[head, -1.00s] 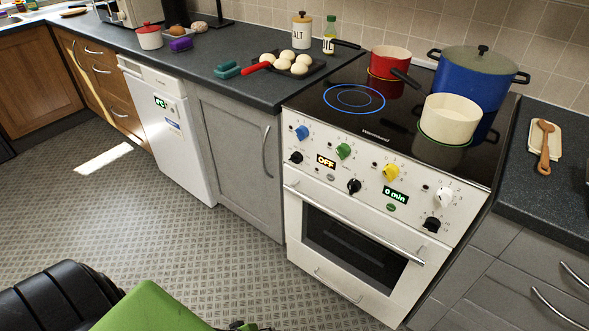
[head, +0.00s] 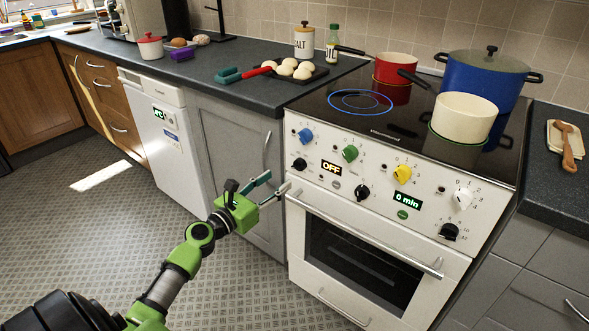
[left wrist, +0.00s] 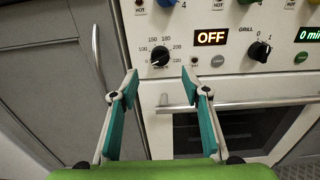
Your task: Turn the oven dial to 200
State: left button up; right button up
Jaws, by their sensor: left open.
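The oven dial is a black knob (head: 299,164) at the left end of the white oven's panel. In the left wrist view the black dial (left wrist: 160,57) sits in a ring of numbers, with 150 and 180 above it. Its pointer is too small to read surely. The display (left wrist: 211,36) to its right reads OFF. My left gripper (head: 279,183) is open and empty, in front of the cooker's left edge. In the left wrist view its teal-padded fingers stand apart, below and either side of the dial, not visibly touching it. My right gripper is not in view.
Other knobs line the panel: blue (head: 305,135), green (head: 350,153), yellow (head: 402,173), white (head: 463,198) and a black grill knob (left wrist: 260,51). The oven handle (head: 365,236) runs just below the panel. Pots stand on the hob (head: 330,117). The floor in front is clear.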

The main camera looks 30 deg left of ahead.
aim_at(295, 167)
pick_arm(q)
jog(key=w, duration=0.5)
jog(key=w+b, duration=0.1)
jog(key=w, duration=0.2)
jog(key=shift+w+d+f, duration=0.1)
jog(key=shift+w+d, duration=0.25)
jog(key=shift+w, duration=0.4)
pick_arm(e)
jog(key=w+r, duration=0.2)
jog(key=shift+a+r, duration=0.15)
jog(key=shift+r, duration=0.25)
pick_arm(q)
jog(key=c, duration=1.1)
